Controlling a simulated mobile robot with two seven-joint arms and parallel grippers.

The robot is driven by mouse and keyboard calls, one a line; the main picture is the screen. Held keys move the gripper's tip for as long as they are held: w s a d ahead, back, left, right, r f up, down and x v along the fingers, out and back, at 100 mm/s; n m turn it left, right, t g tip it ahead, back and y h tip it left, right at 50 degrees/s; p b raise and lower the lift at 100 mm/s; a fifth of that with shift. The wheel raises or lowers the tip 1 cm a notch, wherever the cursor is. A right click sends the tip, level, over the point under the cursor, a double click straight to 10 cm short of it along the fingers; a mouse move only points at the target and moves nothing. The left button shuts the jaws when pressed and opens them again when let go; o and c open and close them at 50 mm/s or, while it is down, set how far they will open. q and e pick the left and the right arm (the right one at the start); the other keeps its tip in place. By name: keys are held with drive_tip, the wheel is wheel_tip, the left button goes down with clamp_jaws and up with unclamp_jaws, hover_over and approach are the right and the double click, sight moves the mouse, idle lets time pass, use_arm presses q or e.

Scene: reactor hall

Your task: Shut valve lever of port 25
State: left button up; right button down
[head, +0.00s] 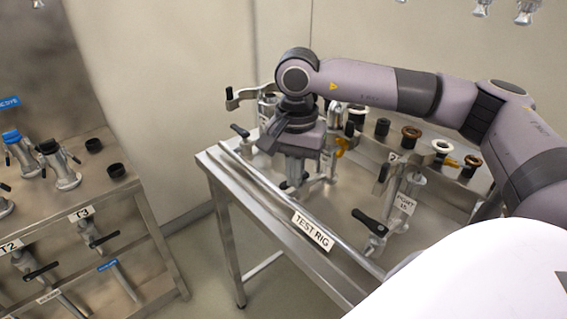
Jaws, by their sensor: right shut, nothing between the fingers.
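The test rig (311,231) is a steel table with several ports and valve levers. One black lever (369,221) lies on a valve near the front edge, and another dark lever (383,176) stands nearly upright behind it, beside a small white label (404,203). A third black lever (240,131) shows at the left end. I cannot read a port number 25 on any of them. My right gripper (294,183) points down over the left part of the rig, shut and empty. It hides part of the fittings behind it, and contact cannot be told. My left gripper is out of view.
Several capped fittings (411,133) stand on the rig's raised back shelf. A second steel bench (150,205) at the left carries couplings, black caps and levers labelled T2 and T3. Floor shows between the benches. My right arm covers the right side.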

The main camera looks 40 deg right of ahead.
drive_tip(key=shift+f+b, duration=1.05)
drive_tip(key=shift+f, duration=0.9)
drive_tip(key=shift+w+a+r+p, duration=0.2)
drive_tip(key=shift+w+a+p, duration=0.15)
drive_tip(key=shift+w, duration=0.3)
drive_tip(key=shift+w+a, duration=0.1)
drive_tip(key=shift+w, duration=0.95)
drive_tip(key=shift+w+d+f, duration=0.1)
drive_tip(key=shift+w+d, duration=0.1)
drive_tip(key=shift+w, duration=0.5)
drive_tip(key=shift+w+d, duration=0.2)
drive_tip(key=shift+w, duration=0.45)
drive_tip(key=shift+w+d, duration=0.8)
drive_tip(key=shift+s+a, duration=0.35)
drive_tip(key=shift+a, duration=0.1)
wheel_tip(320, 180, up, 5)
drive_tip(key=p, duration=0.4)
drive_tip(key=shift+f, duration=0.1)
wheel_tip(320, 180, up, 2)
drive_tip(key=shift+r, duration=0.1)
